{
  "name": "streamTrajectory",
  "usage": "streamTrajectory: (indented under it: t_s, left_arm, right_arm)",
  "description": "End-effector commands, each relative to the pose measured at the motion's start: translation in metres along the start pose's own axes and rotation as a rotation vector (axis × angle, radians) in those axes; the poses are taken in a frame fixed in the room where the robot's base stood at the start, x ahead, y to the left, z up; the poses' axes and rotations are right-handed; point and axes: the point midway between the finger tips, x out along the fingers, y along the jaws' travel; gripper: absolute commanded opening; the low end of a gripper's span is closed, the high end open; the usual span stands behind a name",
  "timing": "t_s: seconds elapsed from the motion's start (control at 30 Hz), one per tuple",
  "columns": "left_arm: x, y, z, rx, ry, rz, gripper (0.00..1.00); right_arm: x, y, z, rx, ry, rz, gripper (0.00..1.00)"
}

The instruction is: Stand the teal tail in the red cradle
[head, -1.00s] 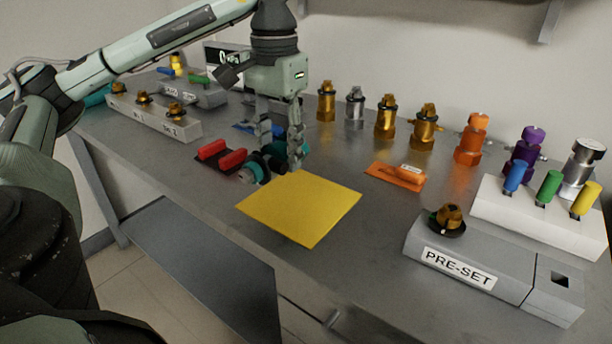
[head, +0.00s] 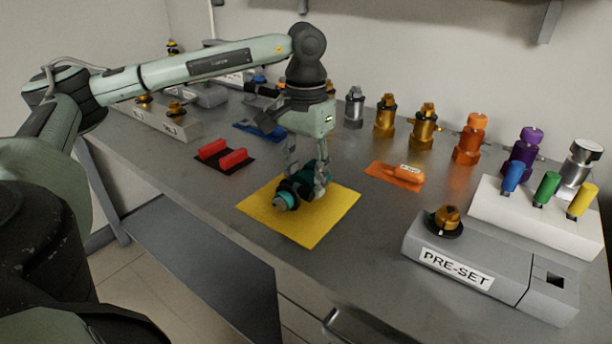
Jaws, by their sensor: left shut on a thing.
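The teal tail (head: 285,200), a teal and black part, is in my left gripper (head: 306,183) over the yellow mat. It lies on its side, its teal end towards the lower left. The fingers are shut on it and hide part of it; I cannot tell whether it touches the mat. The red cradle (head: 234,159), two red blocks on a dark plate, is empty behind and left of the gripper, clear of it. My right gripper is not in view.
The yellow mat (head: 325,228) is otherwise bare. An orange holder (head: 394,177) lies to its right, a blue one (head: 252,132) behind. The grey PRE-SET block (head: 470,262) stands at the front right. Several gold, orange and purple fittings line the wall.

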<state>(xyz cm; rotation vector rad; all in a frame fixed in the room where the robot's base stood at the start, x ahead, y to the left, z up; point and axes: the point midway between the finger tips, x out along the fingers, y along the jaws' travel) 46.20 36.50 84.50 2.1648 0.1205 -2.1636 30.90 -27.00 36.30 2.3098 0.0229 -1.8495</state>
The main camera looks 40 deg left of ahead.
Motion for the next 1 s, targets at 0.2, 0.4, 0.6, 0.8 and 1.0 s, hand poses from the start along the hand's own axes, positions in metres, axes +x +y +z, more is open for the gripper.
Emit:
streamTrajectory:
  t_s: [0.2, 0.4, 0.6, 0.8, 1.0]
  left_arm:
    - [0.002, 0.000, 0.000, 0.000, 0.002, 0.001, 0.00]
    - [0.002, 0.000, 0.000, 0.000, -0.001, 0.000, 0.60]
    - [0.002, 0.000, 0.000, 0.000, -0.001, 0.000, 0.60]
    - [-0.004, 0.000, 0.000, 0.000, 0.001, 0.001, 0.60]
    - [-0.038, 0.001, -0.001, 0.000, 0.003, 0.002, 0.60]
  right_arm:
    - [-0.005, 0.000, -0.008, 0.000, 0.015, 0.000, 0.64]
    - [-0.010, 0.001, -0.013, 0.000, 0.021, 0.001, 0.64]
    - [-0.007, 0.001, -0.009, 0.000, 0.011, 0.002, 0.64]
    - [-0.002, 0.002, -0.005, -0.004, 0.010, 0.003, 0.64]
    - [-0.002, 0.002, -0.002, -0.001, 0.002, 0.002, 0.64]
